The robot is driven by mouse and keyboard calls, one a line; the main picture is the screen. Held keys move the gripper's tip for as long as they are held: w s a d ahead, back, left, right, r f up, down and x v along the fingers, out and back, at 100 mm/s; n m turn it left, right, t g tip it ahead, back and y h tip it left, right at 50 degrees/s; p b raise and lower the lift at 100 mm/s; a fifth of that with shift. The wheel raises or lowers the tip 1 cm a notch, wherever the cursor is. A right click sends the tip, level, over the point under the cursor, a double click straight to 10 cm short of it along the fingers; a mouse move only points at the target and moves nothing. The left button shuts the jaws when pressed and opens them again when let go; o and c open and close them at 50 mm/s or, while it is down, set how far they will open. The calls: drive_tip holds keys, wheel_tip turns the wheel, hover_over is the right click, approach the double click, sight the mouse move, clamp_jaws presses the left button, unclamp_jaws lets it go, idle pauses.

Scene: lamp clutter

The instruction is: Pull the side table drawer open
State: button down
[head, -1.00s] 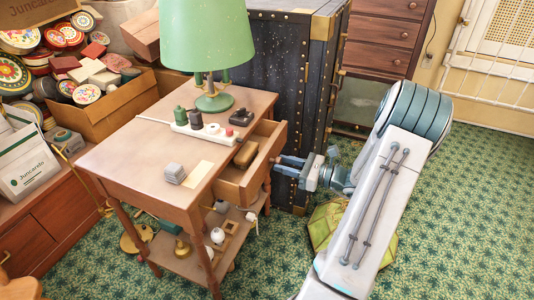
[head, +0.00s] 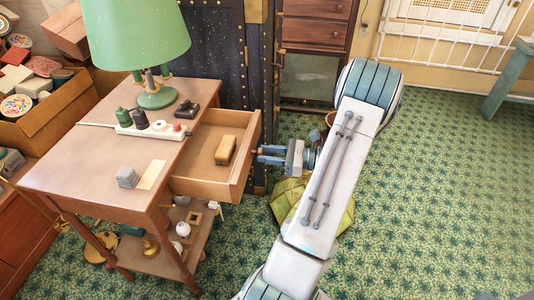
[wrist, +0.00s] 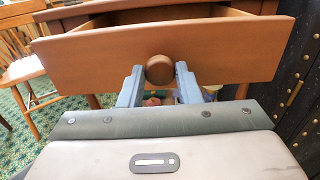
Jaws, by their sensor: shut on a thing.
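The side table (head: 96,168) is brown wood, and its drawer (head: 208,188) stands well out from the table's right side. A tan block-like item (head: 225,149) lies inside the drawer. In the wrist view the drawer front (wrist: 225,49) spans the picture, with a round brown knob (wrist: 159,69) at its middle. My gripper (wrist: 160,75) is shut on the knob, one finger on each side. In the head view my gripper (head: 260,154) reaches the drawer front from the right.
A green lamp (head: 140,40), a white power strip (head: 150,130) and small items stand on the tabletop. A dark trunk (head: 222,60) is behind the table. A green-yellow faceted object (head: 290,203) lies beneath my arm. Patterned carpet on the right is open.

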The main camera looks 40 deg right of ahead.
drive_tip(key=c, duration=1)
unclamp_jaws()
drive_tip(key=shift+c, duration=0.2)
drive_tip(key=p+v, duration=0.2)
drive_tip(key=v, duration=1.2)
drive_tip(key=shift+w+a, duration=0.1)
drive_tip(key=shift+w, duration=0.05)
drive_tip(key=w+a+r+n+g+p, duration=0.4)
drive_tip(key=a+r+n+g+p, duration=0.15)
drive_tip(key=a+r, duration=0.4)
drive_tip(key=w+a+r+n+g+p, duration=0.3)
drive_tip(key=a+r+n+g+p, duration=0.3)
drive_tip(key=a+r, duration=0.4)
drive_tip(key=s+a+r+n+h+p, duration=0.3)
drive_tip(key=a+r+n+h+p, duration=0.2)
drive_tip(key=a+r+n, duration=0.3)
drive_tip(key=s+a+r+n+h+p, duration=0.3)
drive_tip(key=a+r+n+h+p, duration=0.3)
drive_tip(key=a+r+n+p, duration=0.1)
wheel_tip(320, 180, up, 3)
drive_tip(key=shift+a+r+n, duration=0.15)
drive_tip(key=shift+a+n, duration=0.7)
drive_tip(key=shift+a, duration=0.15)
